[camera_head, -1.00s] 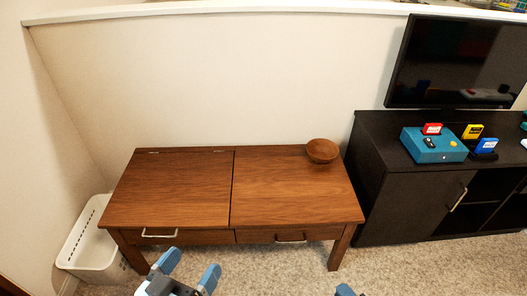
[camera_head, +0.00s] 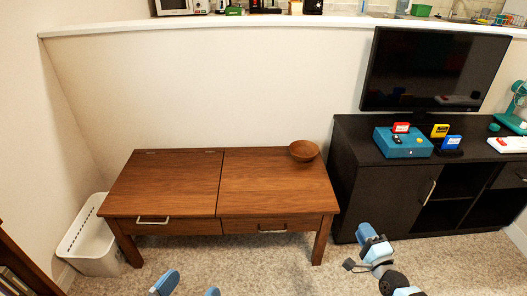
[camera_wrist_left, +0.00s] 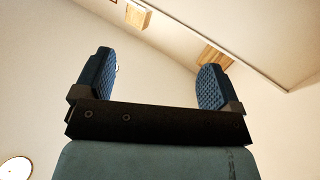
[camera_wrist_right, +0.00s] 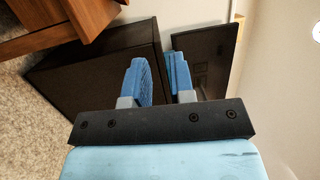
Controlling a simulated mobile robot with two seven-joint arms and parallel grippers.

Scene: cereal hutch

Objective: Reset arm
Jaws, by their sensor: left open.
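My left gripper (camera_head: 188,287) shows at the bottom edge of the head view, in front of the wooden table. In the left wrist view its two blue fingers (camera_wrist_left: 153,85) are wide apart with nothing between them. My right gripper (camera_head: 370,241) is in the head view over the carpet, in front of the black cabinet. In the right wrist view its fingers (camera_wrist_right: 160,75) stand close together with a narrow gap and hold nothing. Neither gripper touches any furniture that I can see.
The wooden table (camera_head: 170,185) bears a wooden bowl (camera_head: 304,150). A white basket (camera_head: 92,250) stands left of it. The black cabinet (camera_head: 385,185) carries a teal box (camera_head: 402,145), small coloured items and a television (camera_head: 435,70). The carpet in front is clear.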

